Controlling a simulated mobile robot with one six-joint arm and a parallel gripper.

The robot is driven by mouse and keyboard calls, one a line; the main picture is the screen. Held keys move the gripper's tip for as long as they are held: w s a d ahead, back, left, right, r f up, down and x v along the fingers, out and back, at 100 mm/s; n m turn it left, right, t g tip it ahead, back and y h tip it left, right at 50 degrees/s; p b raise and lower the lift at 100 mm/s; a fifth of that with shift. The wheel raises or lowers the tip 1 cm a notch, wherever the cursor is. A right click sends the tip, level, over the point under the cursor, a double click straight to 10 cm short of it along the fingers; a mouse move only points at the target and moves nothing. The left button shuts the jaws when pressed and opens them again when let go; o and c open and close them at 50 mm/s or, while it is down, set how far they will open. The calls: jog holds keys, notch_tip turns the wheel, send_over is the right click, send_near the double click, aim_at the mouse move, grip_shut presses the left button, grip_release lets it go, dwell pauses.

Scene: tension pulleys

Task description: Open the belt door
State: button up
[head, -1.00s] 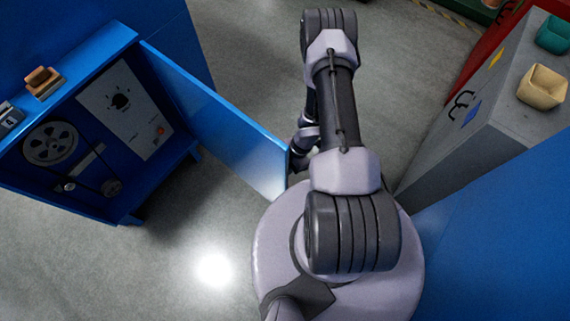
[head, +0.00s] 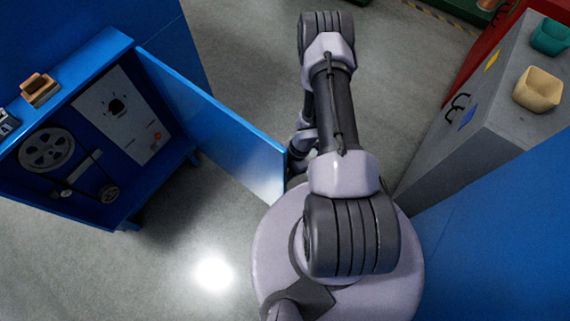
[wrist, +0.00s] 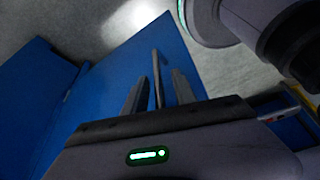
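The blue belt door (head: 215,125) stands swung wide out from the front of the blue cabinet (head: 125,222), its free edge close to my arm. The belt and pulleys (head: 48,150) show inside the cabinet. In the wrist view the door (wrist: 115,75) fills the middle, with a thin bar handle (wrist: 156,62) on it. My gripper (wrist: 159,75) has its two fingers on either side of the handle, with a visible gap between them. Whether a finger touches the handle, I cannot tell. The head view hides my gripper behind the door and arm.
A grey cabinet (head: 480,130) with a beige bin (head: 538,90) and a teal bin (head: 551,37) stands at the right. A blue surface (head: 500,240) lies at the lower right. Open floor (head: 205,235) lies in front of the belt cabinet.

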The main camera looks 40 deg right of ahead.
jog(key=p+v, duration=0.6)
jog(key=v, duration=1.1)
jog(key=shift+d, duration=0.1)
